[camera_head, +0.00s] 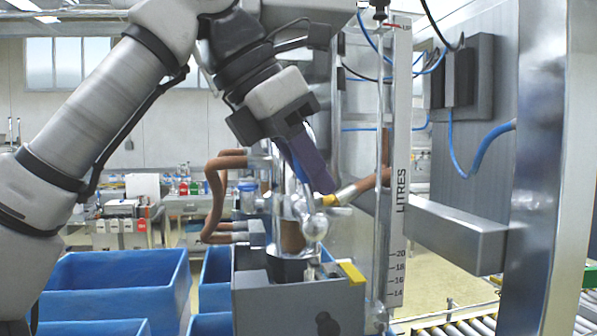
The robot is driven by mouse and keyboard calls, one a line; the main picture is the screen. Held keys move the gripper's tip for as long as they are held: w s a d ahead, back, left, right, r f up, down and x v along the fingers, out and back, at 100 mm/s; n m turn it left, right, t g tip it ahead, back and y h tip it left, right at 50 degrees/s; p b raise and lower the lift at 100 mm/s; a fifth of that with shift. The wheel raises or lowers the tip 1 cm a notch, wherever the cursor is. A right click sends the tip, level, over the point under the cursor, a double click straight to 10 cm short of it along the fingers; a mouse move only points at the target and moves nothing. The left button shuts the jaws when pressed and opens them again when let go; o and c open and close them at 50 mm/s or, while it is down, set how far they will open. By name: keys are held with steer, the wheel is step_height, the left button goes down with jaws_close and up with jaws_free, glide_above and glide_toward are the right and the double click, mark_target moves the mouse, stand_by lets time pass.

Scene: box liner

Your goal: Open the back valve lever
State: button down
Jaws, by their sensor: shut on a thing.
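The metal valve assembly (290,215) stands upright on a grey box in the middle of the view, with brown hoses joined to both sides. My gripper (322,184) reaches down to it from the upper left, its dark blue-purple fingers slanting to the lower right. The fingers are shut at the top of the assembly, on what appears to be the back valve lever; the grip itself is hidden behind them. A yellow part (330,200) shows right by the fingertips, beside a silver hose fitting (347,193). A rounded silver knob (315,227) is just below.
The grey box (290,308) carries the assembly. Blue bins (115,280) stand at the lower left. A tall clear tube with a litre scale (398,200) rises close on the right, and a grey beam (455,238) and steel post (540,170) stand beyond it. Rollers (470,327) run at the lower right.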

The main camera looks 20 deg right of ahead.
steer(key=shift+d+y, duration=0.3)
steer(key=shift+y, duration=0.1)
stand_by(0.3)
steer(key=c, duration=1.3)
jaws_free()
steer(key=shift+a, duration=0.1)
